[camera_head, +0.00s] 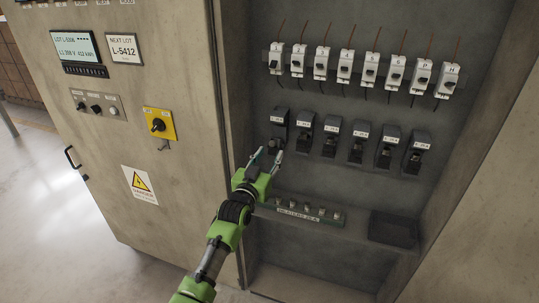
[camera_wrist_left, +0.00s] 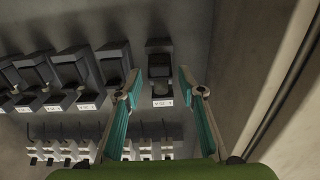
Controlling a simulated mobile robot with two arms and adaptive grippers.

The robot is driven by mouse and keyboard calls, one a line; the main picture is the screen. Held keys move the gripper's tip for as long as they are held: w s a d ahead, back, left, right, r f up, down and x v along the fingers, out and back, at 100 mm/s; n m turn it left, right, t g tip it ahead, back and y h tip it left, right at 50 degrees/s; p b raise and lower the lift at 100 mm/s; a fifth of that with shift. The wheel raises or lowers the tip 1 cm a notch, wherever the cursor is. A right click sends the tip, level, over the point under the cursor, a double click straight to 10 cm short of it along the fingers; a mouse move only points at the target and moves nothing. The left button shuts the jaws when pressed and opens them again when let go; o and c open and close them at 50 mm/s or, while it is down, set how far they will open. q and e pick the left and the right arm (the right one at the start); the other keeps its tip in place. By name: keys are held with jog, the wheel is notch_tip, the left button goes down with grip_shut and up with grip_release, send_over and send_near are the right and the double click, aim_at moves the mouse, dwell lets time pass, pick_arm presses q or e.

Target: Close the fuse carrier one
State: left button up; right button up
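Fuse carrier one (camera_head: 278,122) is the leftmost dark carrier in the row on the cabinet's back panel. It has a white label, and its lower part is partly behind my gripper's fingertips. My left gripper (camera_head: 267,156) is open and empty, just below and in front of it. The left wrist view is upside down. There, carrier one (camera_wrist_left: 160,64) shows between the two spread teal-padded fingers of my left gripper (camera_wrist_left: 159,73), apart from both. I cannot tell clearly how far the carrier is swung open. My right gripper is not in view.
More fuse carriers (camera_head: 332,130) stand close to the right. A row of white breakers (camera_head: 344,66) is above. Below is a ledge with a labelled fuse rack (camera_head: 311,214) and a dark tray (camera_head: 393,230). The cabinet's left side wall (camera_head: 237,100) is close to my gripper.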

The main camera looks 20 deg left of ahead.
pick_arm(q)
jog(key=shift+w, duration=0.35)
jog(key=shift+c, duration=0.3)
